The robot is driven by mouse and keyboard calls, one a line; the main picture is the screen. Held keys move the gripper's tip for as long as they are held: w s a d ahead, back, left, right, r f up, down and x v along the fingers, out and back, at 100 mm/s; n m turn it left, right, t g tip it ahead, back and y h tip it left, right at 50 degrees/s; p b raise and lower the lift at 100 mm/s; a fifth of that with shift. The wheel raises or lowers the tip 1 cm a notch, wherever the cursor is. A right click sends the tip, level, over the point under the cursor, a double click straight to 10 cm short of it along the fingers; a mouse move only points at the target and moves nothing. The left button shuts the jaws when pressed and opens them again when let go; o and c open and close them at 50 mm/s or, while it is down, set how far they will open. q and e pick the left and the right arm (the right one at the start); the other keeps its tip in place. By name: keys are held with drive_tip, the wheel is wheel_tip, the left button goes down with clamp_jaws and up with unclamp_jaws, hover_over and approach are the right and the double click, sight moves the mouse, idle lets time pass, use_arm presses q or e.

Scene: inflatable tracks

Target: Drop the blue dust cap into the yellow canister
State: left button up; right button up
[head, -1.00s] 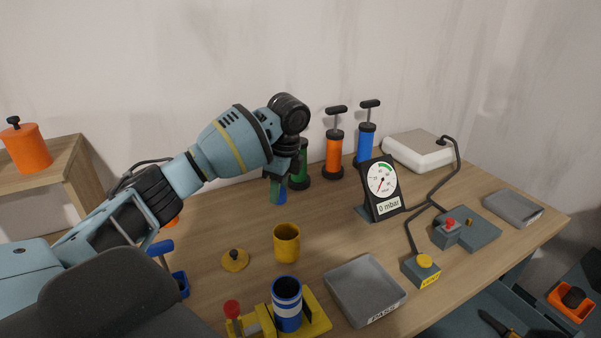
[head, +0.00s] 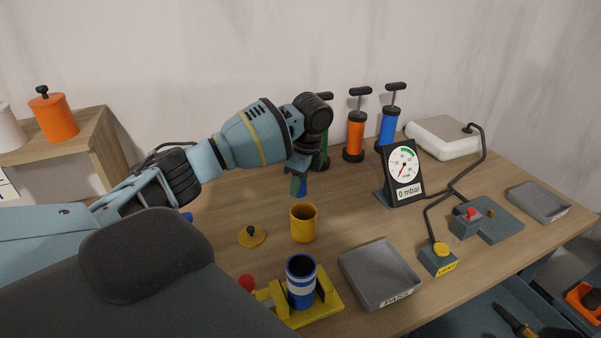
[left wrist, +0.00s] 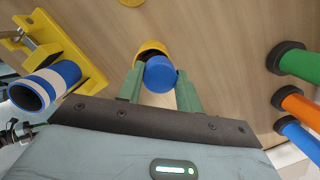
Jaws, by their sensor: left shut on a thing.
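The yellow canister (head: 303,224) stands open and upright on the table in the head view. My left gripper (head: 299,186) points down above and slightly behind it. In the left wrist view its green fingers (left wrist: 160,88) are shut on the blue dust cap (left wrist: 160,72). The cap also shows in the head view (head: 303,188), partly hidden by a finger. In the left wrist view the cap overlaps the yellow canister (left wrist: 150,48) and hides part of it. The cap is held in the air. My right gripper is not in view.
A yellow lid (head: 252,237) lies left of the canister. A blue-and-white canister (head: 301,286) stands in a yellow clamp in front. A grey tray (head: 380,274) is at right front. Several pumps, including an orange one (head: 354,137), stand behind, with a gauge (head: 404,172) to the right.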

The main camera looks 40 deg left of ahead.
sight(304, 185)
use_arm(q)
drive_tip(key=shift+f, duration=0.3)
drive_tip(key=o, duration=1)
drive_tip(key=shift+r, duration=0.1)
drive_tip(key=r, duration=0.5)
drive_tip(key=d+r, duration=0.1)
drive_tip(key=r, duration=0.1)
drive_tip(key=shift+w+d+r, duration=0.1)
drive_tip(key=shift+w+r, duration=0.1)
drive_tip(key=shift+r, duration=0.1)
drive_tip(key=shift+f, duration=0.15)
